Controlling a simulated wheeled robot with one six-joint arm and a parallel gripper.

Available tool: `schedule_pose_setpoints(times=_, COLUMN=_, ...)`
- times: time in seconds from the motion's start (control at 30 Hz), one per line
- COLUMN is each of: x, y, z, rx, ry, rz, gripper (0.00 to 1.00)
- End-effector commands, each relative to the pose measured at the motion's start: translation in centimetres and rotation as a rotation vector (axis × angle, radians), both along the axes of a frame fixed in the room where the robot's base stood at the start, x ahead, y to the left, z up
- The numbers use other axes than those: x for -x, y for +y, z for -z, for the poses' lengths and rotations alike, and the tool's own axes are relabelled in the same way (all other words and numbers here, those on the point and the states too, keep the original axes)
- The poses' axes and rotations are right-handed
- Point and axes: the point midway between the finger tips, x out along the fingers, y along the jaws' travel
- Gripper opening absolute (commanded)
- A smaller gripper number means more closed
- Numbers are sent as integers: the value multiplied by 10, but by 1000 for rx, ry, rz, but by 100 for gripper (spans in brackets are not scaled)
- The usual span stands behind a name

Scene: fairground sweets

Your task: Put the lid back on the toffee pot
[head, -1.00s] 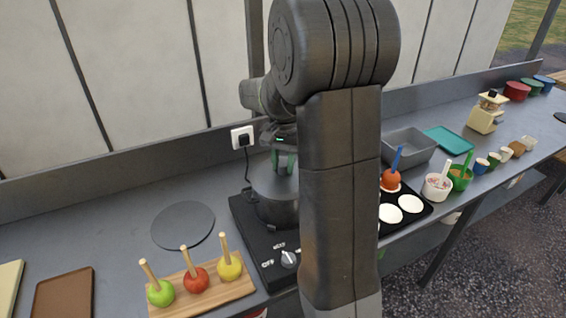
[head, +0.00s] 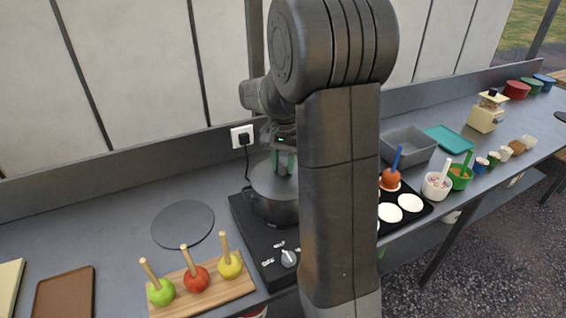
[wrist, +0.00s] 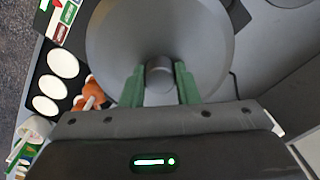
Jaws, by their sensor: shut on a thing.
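The dark grey toffee pot (head: 272,207) stands on the black hob on the counter, partly hidden behind my arm in the head view. My gripper (wrist: 160,86) has its green fingers closed on the knob of the round grey lid (wrist: 115,40), seen from above in the wrist view. In the head view the lid (head: 268,176) is at the top of the pot, under my gripper (head: 284,163). I cannot tell whether it rests fully on the rim. The pot's inside is hidden.
A round dark disc (head: 183,224) lies flat left of the hob (head: 243,222). A wooden board (head: 238,288) with apples on sticks is in front. Right of my arm are a moulded tray (head: 422,217), tubs and a grey bin (head: 408,150). A plug and cable are behind the pot.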

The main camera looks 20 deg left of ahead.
Motion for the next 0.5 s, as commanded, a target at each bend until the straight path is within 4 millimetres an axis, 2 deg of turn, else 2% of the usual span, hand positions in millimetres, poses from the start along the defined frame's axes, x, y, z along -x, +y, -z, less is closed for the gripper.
schedule_pose_setpoints(times=0.4, x=0, y=0, z=0, rx=0, ry=0, rz=0, gripper=1)
schedule_pose_setpoints(times=0.43, x=0, y=0, z=0, rx=0, ry=0, rz=0, gripper=34)
schedule_pose_setpoints(times=0.5, x=0, y=0, z=0, rx=0, ry=0, rz=0, gripper=47)
